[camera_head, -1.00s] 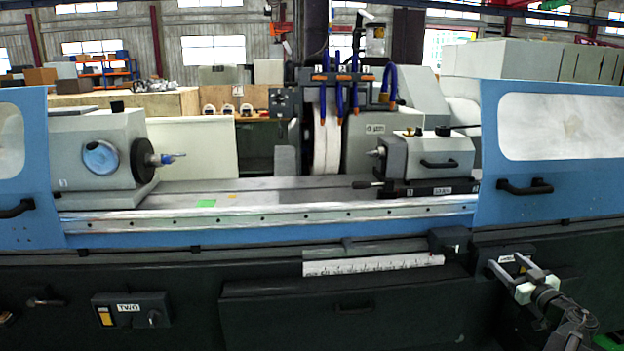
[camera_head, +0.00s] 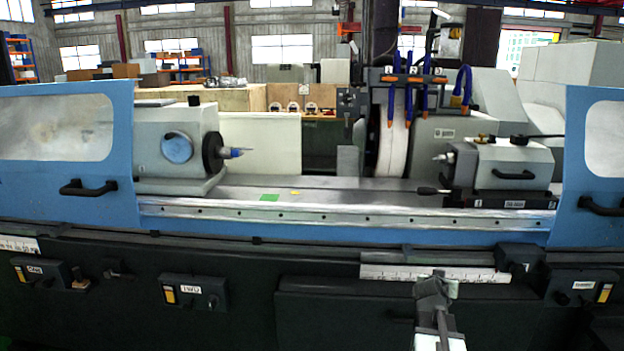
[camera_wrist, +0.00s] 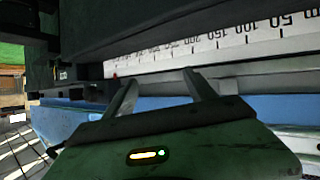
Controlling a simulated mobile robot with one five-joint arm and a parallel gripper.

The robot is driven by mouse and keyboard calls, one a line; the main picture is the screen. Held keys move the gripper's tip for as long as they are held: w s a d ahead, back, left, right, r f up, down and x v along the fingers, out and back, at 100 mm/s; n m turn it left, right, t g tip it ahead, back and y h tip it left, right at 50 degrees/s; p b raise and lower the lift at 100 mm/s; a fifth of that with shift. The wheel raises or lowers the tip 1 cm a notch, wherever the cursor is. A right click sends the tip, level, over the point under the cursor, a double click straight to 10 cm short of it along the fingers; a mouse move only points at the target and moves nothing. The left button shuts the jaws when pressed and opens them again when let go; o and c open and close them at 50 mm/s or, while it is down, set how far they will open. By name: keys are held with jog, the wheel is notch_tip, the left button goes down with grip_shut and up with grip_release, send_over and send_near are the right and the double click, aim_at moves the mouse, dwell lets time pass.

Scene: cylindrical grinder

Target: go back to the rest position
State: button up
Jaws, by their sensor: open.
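My gripper (camera_wrist: 160,85) is open and empty in the wrist view, its two fingers apart in front of the machine's front. In the head view my arm rises from the bottom edge right of centre, and the gripper end (camera_head: 438,285) overlaps the white ruler strip (camera_head: 385,272) on the machine's front. The fingers are too small there to tell apart. The ruler strip also shows close up in the wrist view (camera_wrist: 235,45), beyond the fingertips. Whether the gripper touches the machine cannot be told.
The cylindrical grinder has a left blue door (camera_head: 122,155), a right blue door (camera_head: 585,215), a workhead (camera_head: 175,150) and a tailstock (camera_head: 500,170). Dark control panels (camera_head: 193,293) protrude along the lower front.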

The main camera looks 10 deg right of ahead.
jog(key=a+f+n+g+y, duration=0.25)
jog(key=a+f, duration=0.25)
jog(key=a, duration=0.6)
jog(key=a+f+n+g+y, duration=0.1)
jog(key=a+f+y, duration=0.25)
jog(key=a, duration=0.65)
jog(key=s+a+f+n+g+y, duration=0.2)
jog(key=s+a, duration=0.2)
jog(key=a, duration=0.6)
jog(key=s+a+f+n+g+y, duration=0.1)
jog(key=s+a+f+n+g, duration=0.2)
jog(key=a, duration=0.7)
jog(key=s+f+b, duration=0.4)
jog(key=f+b, duration=0.6)
jog(key=b, duration=0.1)
notch_tip(320, 180, up, 26)
jog(key=p, duration=2.6)
jog(key=shift+s+a+m+p, duration=0.15)
jog(key=shift+a+m+p, duration=0.2)
jog(key=shift+a, duration=0.1)
